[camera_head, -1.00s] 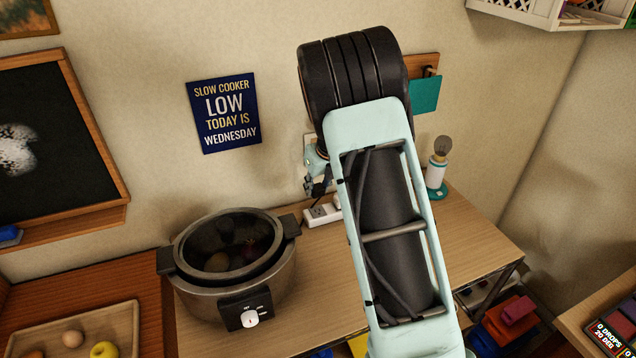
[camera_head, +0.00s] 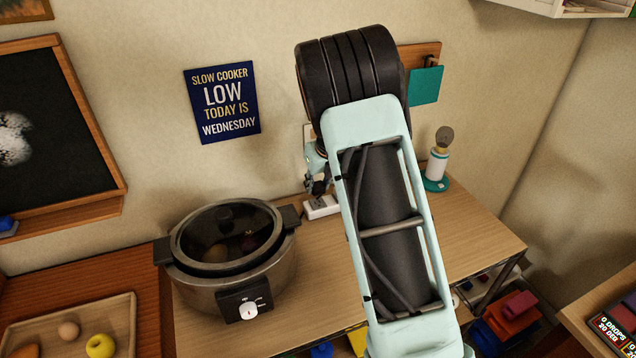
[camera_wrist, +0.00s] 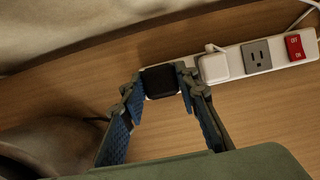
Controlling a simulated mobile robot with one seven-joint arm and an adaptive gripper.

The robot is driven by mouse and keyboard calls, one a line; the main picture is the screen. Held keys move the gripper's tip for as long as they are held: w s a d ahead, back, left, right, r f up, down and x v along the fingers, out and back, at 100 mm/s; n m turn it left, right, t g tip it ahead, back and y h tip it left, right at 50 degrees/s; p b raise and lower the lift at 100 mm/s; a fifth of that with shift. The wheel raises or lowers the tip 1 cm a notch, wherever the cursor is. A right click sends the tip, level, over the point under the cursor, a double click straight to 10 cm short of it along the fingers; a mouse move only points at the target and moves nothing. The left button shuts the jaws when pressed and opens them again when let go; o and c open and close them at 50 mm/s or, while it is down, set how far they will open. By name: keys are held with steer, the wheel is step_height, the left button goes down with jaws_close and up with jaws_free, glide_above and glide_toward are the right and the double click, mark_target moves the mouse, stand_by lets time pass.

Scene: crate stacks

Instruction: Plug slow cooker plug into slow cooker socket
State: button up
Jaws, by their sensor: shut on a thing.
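The black slow cooker plug (camera_wrist: 160,82) is between the fingertips of my gripper (camera_wrist: 164,76) in the wrist view. My gripper is shut on it, a blue-padded finger on each side. The plug is at the left end of the white power strip (camera_wrist: 238,72). It covers the outlet there, so I cannot tell whether its prongs are in. In the head view my gripper (camera_head: 317,180) is just above the strip (camera_head: 321,207), partly hidden by my arm. The grey slow cooker (camera_head: 195,292) stands on the table to the left, lid on.
A white plug (camera_wrist: 214,67) sits beside the black one; farther right are a grey outlet (camera_wrist: 257,56) and a red switch (camera_wrist: 295,47). A lamp (camera_head: 437,168) stands at the right of the wooden table (camera_head: 305,285). The wall is close behind the strip.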

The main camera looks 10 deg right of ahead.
mark_target(318, 194)
steer(key=shift+f+b, duration=1.15)
steer(key=shift+f, duration=0.4)
steer(key=shift+r+p, duration=0.1)
steer(key=shift+p, duration=0.6)
stand_by(0.7)
steer(key=shift+f+b, duration=0.35)
steer(key=shift+f, duration=0.3)
stand_by(0.3)
steer(key=o, duration=1.2)
steer(key=shift+c, duration=0.2)
steer(key=shift+r, duration=0.1)
steer(key=v, duration=1.1)
steer(key=shift+s+r, duration=0.2)
steer(key=shift+r, duration=0.2)
